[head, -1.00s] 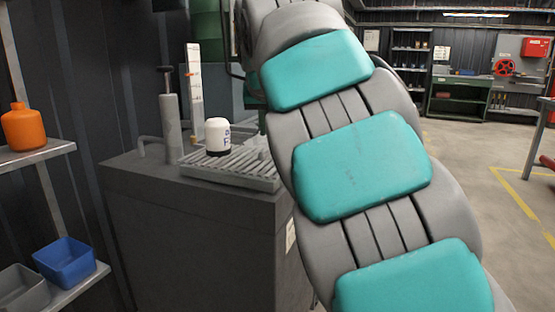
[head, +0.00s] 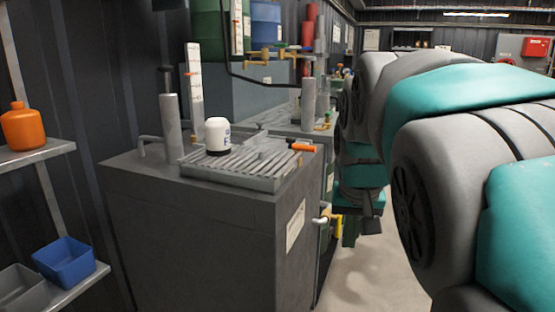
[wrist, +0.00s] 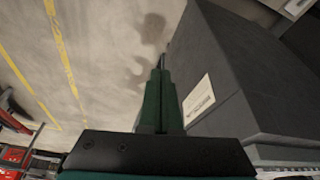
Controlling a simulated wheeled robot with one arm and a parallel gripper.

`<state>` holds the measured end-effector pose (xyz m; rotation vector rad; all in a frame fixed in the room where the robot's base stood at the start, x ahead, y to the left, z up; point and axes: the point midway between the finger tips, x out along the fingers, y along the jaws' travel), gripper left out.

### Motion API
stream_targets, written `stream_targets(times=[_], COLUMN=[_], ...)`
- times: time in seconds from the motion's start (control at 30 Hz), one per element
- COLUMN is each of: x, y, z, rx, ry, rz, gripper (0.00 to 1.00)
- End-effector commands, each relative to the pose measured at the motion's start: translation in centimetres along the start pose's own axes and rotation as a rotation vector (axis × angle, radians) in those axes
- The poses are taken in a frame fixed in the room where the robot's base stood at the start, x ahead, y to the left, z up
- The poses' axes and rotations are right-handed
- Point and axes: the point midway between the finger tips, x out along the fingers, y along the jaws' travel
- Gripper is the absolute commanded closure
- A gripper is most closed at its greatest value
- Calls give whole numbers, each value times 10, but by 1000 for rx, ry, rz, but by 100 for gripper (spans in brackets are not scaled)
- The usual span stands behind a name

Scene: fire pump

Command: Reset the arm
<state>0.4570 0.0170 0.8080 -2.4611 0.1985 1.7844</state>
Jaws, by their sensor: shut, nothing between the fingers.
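My gripper (wrist: 159,78) shows in the wrist view as two dark green fingers pressed together, with nothing between them. It points down past the side of a dark grey cabinet (wrist: 235,80) with a white label (wrist: 198,101), over bare floor. In the head view my arm crosses the right side and bends down in the middle. The gripper end (head: 360,225) hangs just right of the cabinet (head: 200,230), below its top edge. It looks apart from the cabinet, though the exact gap is hard to judge.
A white capped container (head: 217,137) stands on a slatted tray (head: 240,165) on the cabinet, beside an orange-handled tool (head: 302,147). A yellow valve handle (head: 334,225) sticks out near my gripper. Shelves at left hold an orange bottle (head: 22,128) and a blue bin (head: 65,262).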

Motion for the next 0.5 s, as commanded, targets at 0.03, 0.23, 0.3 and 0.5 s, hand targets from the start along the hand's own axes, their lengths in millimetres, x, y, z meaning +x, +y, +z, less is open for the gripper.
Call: stream_targets(times=[0.03, 0.23, 0.3, 0.5], x=[10, 47, 59, 86], y=[9, 34, 40, 53], z=[25, 118, 154, 245], rx=[2, -22, -40, -107], ry=[-40, -195, -251, -388], rz=[0, 0, -1, -8], gripper=[100, 100, 100, 100])
